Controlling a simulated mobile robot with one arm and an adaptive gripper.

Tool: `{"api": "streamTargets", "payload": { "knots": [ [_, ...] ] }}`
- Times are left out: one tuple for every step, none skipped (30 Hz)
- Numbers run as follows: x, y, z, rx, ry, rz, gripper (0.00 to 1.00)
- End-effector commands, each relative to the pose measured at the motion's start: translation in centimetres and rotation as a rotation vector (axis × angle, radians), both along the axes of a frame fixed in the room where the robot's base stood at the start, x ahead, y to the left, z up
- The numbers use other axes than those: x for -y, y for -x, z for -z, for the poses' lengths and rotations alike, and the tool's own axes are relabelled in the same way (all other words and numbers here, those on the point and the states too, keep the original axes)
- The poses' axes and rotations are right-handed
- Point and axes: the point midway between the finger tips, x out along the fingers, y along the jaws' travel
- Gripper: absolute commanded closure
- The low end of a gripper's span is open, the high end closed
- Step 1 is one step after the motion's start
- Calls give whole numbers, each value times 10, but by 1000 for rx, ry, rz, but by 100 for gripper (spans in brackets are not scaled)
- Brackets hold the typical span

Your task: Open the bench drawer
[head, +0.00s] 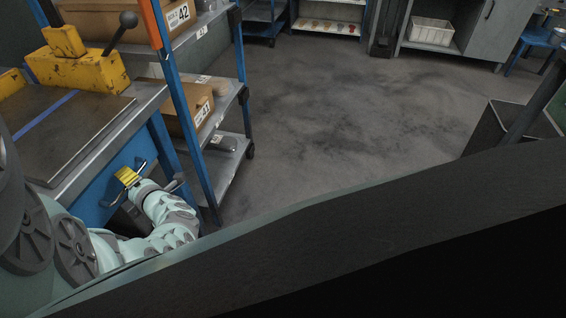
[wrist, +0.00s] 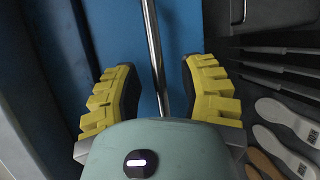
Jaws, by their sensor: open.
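The bench drawer's blue front (head: 88,203) is below the bench top at the left of the head view. It looks close under the bench edge, with no clear gap. Its metal bar handle (head: 110,204) sticks out from the front. My gripper (head: 127,177) is at the handle, its yellow pads partly hiding the bar. In the wrist view, the handle bar (wrist: 151,40) runs between the two open fingers of my gripper (wrist: 162,92), with visible space on both sides. The blue front (wrist: 120,30) fills the background there. The lower end of the bar is hidden behind my gripper body.
A blue-framed shelf rack (head: 243,100) with cardboard boxes (head: 188,105) stands just beyond the bench. A yellow clamp with a black-knobbed lever (head: 85,70) sits on the bench top. Pale soles (wrist: 285,118) lie right of the front in the wrist view. The floor (head: 330,120) is clear.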

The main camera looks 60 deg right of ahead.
Motion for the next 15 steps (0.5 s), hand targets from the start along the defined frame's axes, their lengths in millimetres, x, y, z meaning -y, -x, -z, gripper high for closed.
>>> {"api": "streamTargets", "payload": {
  "knots": [
    [2, -1, 0, 1, 1, 5, 59],
    [2, -2, 0, 1, 1, 5, 59],
    [3, -3, 0, 1, 2, 5, 59],
    [3, -4, 0, 2, 2, 5, 59],
    [3, -4, 0, 2, 2, 5, 59],
    [3, -4, 0, 2, 2, 5, 59],
    [3, -4, -1, 2, 2, 5, 59],
    [3, -4, -1, 2, 2, 5, 59],
    [3, -4, 0, 1, 2, 5, 59],
    [3, -4, 0, 1, 2, 5, 59],
    [3, -4, 0, 1, 2, 5, 59],
    [3, -4, 0, 1, 2, 5, 53],
    [3, -4, 0, 1, 2, 5, 57],
    [3, -4, 0, 1, 2, 5, 60],
    [3, -4, 0, 1, 2, 5, 64]
  ]
}}
